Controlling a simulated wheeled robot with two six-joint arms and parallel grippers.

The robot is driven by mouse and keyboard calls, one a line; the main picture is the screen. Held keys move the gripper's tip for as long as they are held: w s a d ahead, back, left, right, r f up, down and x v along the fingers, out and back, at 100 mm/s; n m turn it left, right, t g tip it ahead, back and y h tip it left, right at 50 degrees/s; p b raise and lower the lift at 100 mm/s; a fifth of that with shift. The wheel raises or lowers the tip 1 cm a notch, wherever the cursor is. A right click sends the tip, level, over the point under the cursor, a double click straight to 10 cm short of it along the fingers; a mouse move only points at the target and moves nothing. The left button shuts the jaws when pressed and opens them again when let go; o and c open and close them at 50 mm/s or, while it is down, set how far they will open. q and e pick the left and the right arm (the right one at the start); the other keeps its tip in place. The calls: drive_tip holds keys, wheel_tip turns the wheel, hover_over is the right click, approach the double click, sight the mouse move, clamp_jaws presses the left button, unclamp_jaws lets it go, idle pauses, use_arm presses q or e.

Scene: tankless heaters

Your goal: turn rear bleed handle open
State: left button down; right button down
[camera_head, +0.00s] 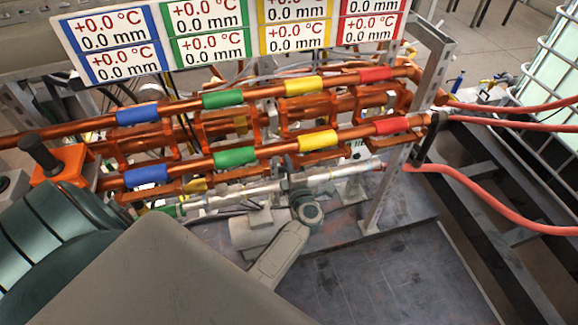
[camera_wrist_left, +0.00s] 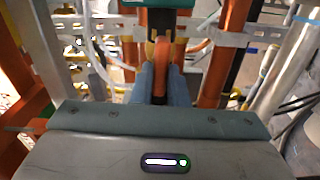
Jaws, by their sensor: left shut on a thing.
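In the left wrist view my left gripper (camera_wrist_left: 164,88) has two blue-grey fingers close together, shut on an upright copper-orange piece (camera_wrist_left: 162,62) that I take for the rear bleed handle. Its lower end is hidden between the fingers. A small yellow part (camera_wrist_left: 150,50) sits just left of it, below a green band. In the head view my arm reaches in beneath the copper pipes, and the fingertips and the held handle cannot be made out there. My right gripper is not in view.
Two copper pipes with blue, green (camera_head: 222,99), yellow and red (camera_head: 376,74) bands cross the frame. Label boards (camera_head: 208,32) stand above them. A silver pipe (camera_head: 340,174) runs below. A metal upright (camera_head: 391,187) and red hoses (camera_head: 500,198) are at right. The dark floor plate (camera_head: 390,265) is bare.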

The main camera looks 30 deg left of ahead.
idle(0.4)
use_arm(q)
drive_tip(key=c, duration=1.4)
unclamp_jaws()
drive_tip(key=shift+c, duration=0.2)
